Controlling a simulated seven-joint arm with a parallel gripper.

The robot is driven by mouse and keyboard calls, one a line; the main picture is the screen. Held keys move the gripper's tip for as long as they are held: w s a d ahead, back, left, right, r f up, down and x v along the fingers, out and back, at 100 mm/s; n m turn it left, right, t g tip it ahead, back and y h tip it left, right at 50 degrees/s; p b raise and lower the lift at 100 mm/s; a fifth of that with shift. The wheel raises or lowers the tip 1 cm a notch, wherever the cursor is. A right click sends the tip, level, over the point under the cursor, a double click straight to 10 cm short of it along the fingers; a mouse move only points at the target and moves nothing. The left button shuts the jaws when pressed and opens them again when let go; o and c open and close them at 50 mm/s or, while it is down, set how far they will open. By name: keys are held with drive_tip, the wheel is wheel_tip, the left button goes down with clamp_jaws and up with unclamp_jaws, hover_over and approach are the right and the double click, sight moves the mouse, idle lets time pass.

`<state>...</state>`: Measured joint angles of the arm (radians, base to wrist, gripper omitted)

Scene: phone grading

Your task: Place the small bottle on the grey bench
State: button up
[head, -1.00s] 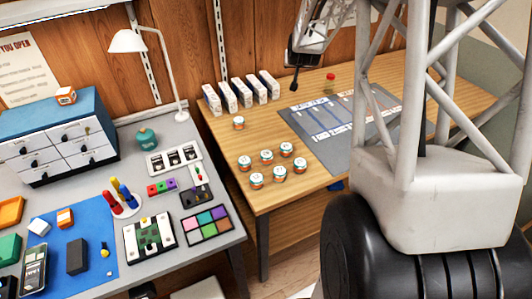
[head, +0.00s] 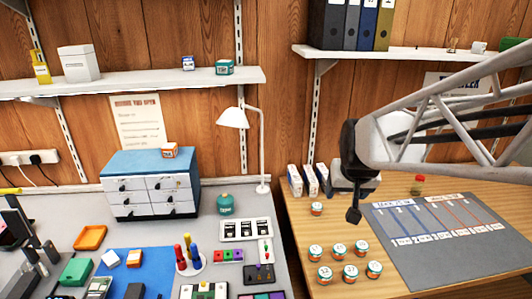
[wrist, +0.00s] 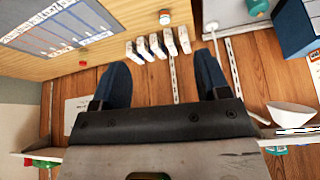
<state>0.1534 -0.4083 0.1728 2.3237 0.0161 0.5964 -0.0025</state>
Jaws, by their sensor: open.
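A small bottle (head: 417,185) with a red cap and a greenish body stands at the back of the wooden table, right of my gripper. Its red top shows at the left of the wrist view (wrist: 82,63). The grey bench (head: 215,238) is on the left, with many items on it. My gripper (head: 354,215) hangs above the left part of the wooden table, apart from the bottle. In the wrist view, its two dark blue fingers (wrist: 162,62) are wide apart with nothing between them.
Several small round tins (head: 340,249) stand on the wooden table, beside a grey mat (head: 450,245). White boxes (head: 310,180) stand behind my gripper. A lamp (head: 262,150), a teal jar (head: 225,204) and a drawer cabinet (head: 152,190) occupy the bench's back. A shelf (head: 430,55) hangs above.

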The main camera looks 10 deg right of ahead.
drive_tip(key=s+a+g, duration=0.1)
drive_tip(key=s+a, duration=0.2)
drive_tip(key=s, duration=0.6)
drive_tip(key=s+a+f+n+g, duration=0.1)
drive_tip(key=s+a, duration=0.2)
drive_tip(key=s, duration=0.6)
drive_tip(key=shift+a+n+g+y, duration=0.3)
drive_tip(key=shift+a, duration=0.1)
drive_tip(key=shift+o, duration=0.3)
drive_tip(key=shift+w, duration=0.2)
drive_tip(key=w+d+r+m+t, duration=0.1)
drive_tip(key=w+d, duration=0.2)
drive_tip(key=w, duration=0.7)
drive_tip(key=w+d+m+t, duration=0.15)
drive_tip(key=w+d, duration=0.25)
drive_tip(key=w, duration=0.6)
drive_tip(key=w+d+f+m+t+h, duration=0.1)
drive_tip(key=w+d+f+t, duration=0.1)
drive_tip(key=w+d, duration=0.6)
drive_tip(key=w+d+f+t+h, duration=0.1)
drive_tip(key=w+d+f, duration=0.1)
drive_tip(key=w+d, duration=0.65)
drive_tip(key=m+t+h, duration=0.2)
drive_tip(key=m+h, duration=0.3)
drive_tip(key=h, duration=0.2)
hover_over(418, 186)
drive_tip(key=s+a, duration=0.2)
wheel_tip(418, 186, down, 22)
drive_tip(key=shift+s+a+r, duration=0.15)
drive_tip(key=shift+r, duration=0.1)
